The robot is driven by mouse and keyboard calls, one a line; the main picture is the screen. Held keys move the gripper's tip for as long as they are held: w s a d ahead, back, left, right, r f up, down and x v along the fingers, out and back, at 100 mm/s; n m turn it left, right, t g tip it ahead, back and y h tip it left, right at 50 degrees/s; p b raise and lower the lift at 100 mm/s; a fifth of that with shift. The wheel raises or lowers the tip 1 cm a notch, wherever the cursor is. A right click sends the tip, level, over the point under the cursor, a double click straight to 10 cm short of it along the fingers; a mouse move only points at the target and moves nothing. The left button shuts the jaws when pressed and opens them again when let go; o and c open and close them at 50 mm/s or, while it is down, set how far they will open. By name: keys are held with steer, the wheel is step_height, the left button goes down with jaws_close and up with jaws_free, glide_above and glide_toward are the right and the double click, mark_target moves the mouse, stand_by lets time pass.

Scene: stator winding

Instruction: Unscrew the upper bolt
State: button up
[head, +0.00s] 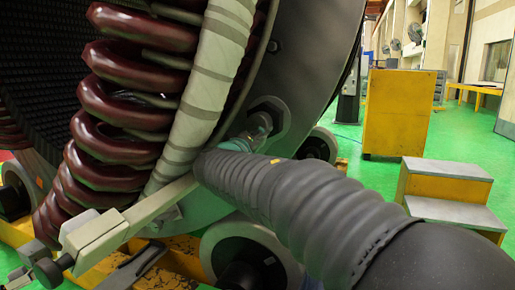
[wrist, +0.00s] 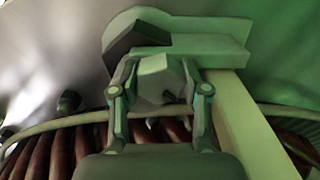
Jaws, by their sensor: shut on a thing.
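In the wrist view, a pale grey hexagonal bolt head (wrist: 160,80) sits between the two fingers of my gripper (wrist: 161,72). The fingers are shut on its sides. Behind it is a pale plate with a rounded end (wrist: 205,30), with a dark angular patch at its left. In the head view, my gripper (head: 258,125) is small and partly hidden by my ribbed arm sleeve. It is at the stator's grey end face, by a rounded lug. The bolt's shank and thread are hidden, and I cannot tell how far in it sits.
Dark red winding coils (head: 115,120) and a pale wrapped ring (head: 212,75) lie left of my arm. A pale bar (head: 150,207) runs below the ring. A yellow cabinet (head: 400,110) and grey-topped steps (head: 445,190) stand right, with green floor around them.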

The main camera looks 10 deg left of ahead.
steer(key=n, duration=0.6)
steer(key=shift+r+n+b, duration=0.1)
steer(key=shift+n+b, duration=0.2)
steer(key=n+p, duration=0.2)
steer(key=n, duration=0.4)
steer(key=shift+r, duration=0.1)
steer(key=n+p, duration=0.1)
steer(key=n, duration=0.3)
steer(key=shift+p, duration=0.4)
steer(key=n+p, duration=0.2)
steer(key=n, duration=0.1)
steer(key=shift+a+n, duration=0.1)
steer(key=shift+n, duration=0.2)
steer(key=n+p, duration=0.2)
steer(key=shift+n, duration=0.3)
steer(key=shift+n+p, duration=1.3)
steer(key=shift+n, duration=0.9)
steer(key=shift+f, duration=0.2)
steer(key=o, duration=1.1)
